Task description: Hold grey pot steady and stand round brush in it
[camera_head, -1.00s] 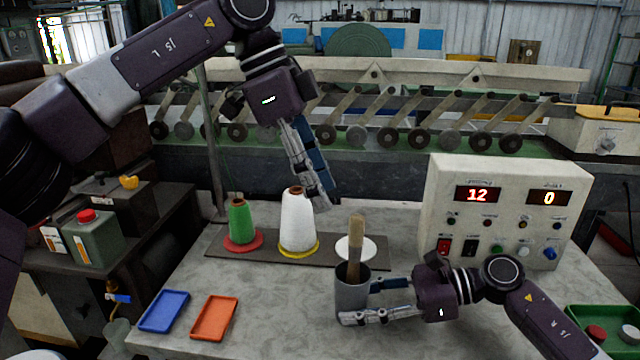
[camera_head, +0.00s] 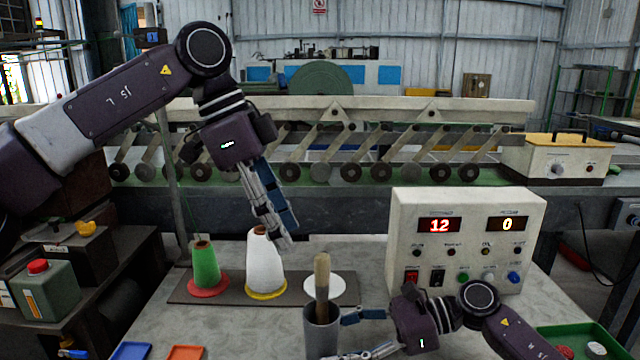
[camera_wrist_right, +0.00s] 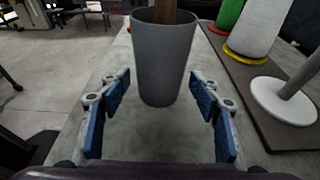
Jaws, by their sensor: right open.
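The grey pot (camera_head: 321,335) stands on the table in the head view; it also shows in the right wrist view (camera_wrist_right: 163,60). The round brush (camera_head: 322,285) stands upright in it, its lower end hidden inside. My right gripper (camera_head: 338,338) is open at the pot's right side. In the right wrist view its blue-padded fingers (camera_wrist_right: 160,82) flank the pot's lower part, with gaps on both sides. My left gripper (camera_head: 283,243) hangs above and left of the brush, near the white cone, with nothing visible in it. Its fingers overlap edge-on, so their opening is unclear.
A green cone (camera_head: 205,266) and a white cone (camera_head: 264,262) stand on a dark board with a white disc (camera_head: 325,288). A control box (camera_head: 465,245) stands behind my right arm. Blue (camera_head: 131,351) and orange (camera_head: 186,352) trays lie at the front left.

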